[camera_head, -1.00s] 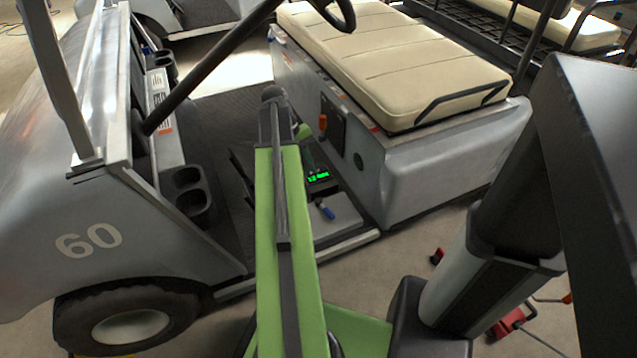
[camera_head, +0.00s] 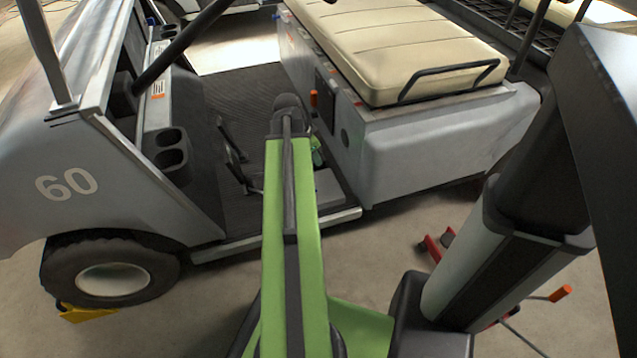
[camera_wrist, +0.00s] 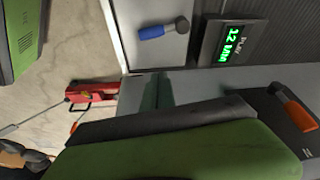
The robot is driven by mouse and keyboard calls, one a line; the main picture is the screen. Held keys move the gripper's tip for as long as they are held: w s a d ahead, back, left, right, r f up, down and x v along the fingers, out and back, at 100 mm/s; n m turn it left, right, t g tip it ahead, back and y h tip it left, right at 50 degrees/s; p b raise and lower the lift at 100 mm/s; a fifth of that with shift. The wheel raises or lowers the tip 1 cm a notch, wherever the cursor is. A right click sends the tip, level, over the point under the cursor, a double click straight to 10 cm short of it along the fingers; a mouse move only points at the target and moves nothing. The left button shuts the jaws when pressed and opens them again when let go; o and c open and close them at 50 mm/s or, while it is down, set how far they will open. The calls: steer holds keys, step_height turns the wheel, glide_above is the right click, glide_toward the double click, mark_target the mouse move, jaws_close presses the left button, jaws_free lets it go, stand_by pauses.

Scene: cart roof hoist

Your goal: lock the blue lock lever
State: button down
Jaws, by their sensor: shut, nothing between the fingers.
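The blue lock lever (camera_wrist: 163,31) has a blue grip and a dark round head in the wrist view. It lies across a pale grey plate (camera_wrist: 135,10), which also shows in the head view (camera_head: 328,188). In the head view my arm hides the lever. My gripper (camera_wrist: 157,80) appears as dark green, narrow fingers pointing towards the plate in the wrist view. They are shut and empty, below the lever in the picture and apart from it. How the lever's present position relates to locked cannot be told.
A display (camera_wrist: 232,45) with green digits sits beside the lever. An orange handle (camera_wrist: 297,112) is on the seat box's side. The grey cart (camera_head: 70,150), cream seat (camera_head: 400,50) and black floor mat (camera_head: 235,100) surround the spot. A red jack (camera_wrist: 93,92) stands on the open floor.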

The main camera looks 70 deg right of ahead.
steer(key=b+x, duration=1)
steer(key=x, duration=0.1)
steer(key=shift+f+b, duration=0.2)
steer(key=shift+b, duration=0.1)
steer(key=w+a, duration=0.2)
steer(key=shift+a+r, duration=0.3)
steer(key=shift+a, duration=0.1)
steer(key=shift+w+a, duration=0.2)
steer(key=shift+p, duration=0.3)
steer(key=shift+s, duration=0.1)
